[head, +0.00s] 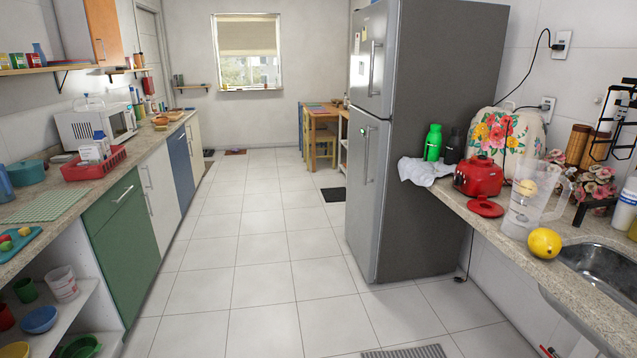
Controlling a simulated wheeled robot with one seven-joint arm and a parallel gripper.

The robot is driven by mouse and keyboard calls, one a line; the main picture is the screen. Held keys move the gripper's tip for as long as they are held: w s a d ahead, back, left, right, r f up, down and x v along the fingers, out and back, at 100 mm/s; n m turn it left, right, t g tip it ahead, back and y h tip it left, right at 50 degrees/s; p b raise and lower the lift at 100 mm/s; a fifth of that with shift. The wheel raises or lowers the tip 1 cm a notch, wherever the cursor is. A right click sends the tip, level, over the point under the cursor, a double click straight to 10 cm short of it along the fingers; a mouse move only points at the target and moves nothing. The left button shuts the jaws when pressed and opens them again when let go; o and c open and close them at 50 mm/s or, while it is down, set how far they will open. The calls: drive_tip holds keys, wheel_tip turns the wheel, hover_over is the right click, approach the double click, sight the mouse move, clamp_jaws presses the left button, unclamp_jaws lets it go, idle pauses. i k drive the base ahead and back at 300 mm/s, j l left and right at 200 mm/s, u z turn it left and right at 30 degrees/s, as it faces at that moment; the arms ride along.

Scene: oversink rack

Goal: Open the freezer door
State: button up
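A tall grey refrigerator (430,150) stands right of the middle in the head view, its side toward me and its front facing left. Its upper door (369,60), which looks like the freezer door, is shut and carries a vertical handle (373,68) and small papers. The larger lower door (363,185) is also shut, with its own vertical handle (367,155). Both doors show at a steep angle. My gripper is not in view.
A tiled floor aisle (240,250) runs clear in front of the refrigerator. Cabinets and a counter (125,200) line the left. A dark mat (334,194) lies beyond the refrigerator.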

sight(376, 26)
drive_tip(key=i, duration=1.9)
drive_tip(key=i+j, duration=0.1)
drive_tip(key=i, duration=1.8)
drive_tip(key=i+z, duration=0.35)
drive_tip(key=i+l, duration=0.05)
drive_tip(key=i, duration=0.05)
